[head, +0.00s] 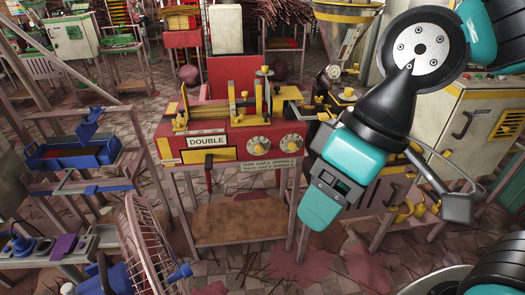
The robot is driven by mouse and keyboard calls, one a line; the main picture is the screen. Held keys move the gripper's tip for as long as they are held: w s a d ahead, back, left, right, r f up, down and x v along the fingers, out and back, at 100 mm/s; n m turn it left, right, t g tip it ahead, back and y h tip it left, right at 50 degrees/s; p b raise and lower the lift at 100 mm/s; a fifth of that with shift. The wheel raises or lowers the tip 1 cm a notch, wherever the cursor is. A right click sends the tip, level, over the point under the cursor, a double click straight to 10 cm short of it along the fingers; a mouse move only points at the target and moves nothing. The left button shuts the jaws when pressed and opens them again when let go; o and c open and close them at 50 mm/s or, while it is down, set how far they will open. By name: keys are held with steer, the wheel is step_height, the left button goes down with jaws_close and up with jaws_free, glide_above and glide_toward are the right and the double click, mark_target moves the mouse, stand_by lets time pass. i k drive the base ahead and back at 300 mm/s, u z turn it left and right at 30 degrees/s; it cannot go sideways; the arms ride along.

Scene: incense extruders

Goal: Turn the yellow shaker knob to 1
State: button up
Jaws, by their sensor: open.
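A red machine labelled DOUBLE (207,140) stands on a table at the middle of the head view. Its front has two round dials. The left dial (258,145) has a yellowish knob and the right dial (291,142) a paler one. Their markings are too small to read, and I cannot tell which one belongs to the shaker. My gripper (319,212) hangs at the end of my teal and black arm, in front and to the lower right of the dials in the picture. Its jaws are open but hard to make out from this angle. No held thing shows.
A blue tray machine (75,155) stands on the left, with a wire fan cage (150,240) in front. A beige cabinet (465,120) stands on the right, partly behind my arm. Yellow valves (410,211) sit below it.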

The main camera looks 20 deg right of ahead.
mark_target(258, 149)
steer(key=k, duration=1.3)
steer(key=u, duration=0.55)
steer(key=i, duration=1.4)
steer(key=z, duration=0.8)
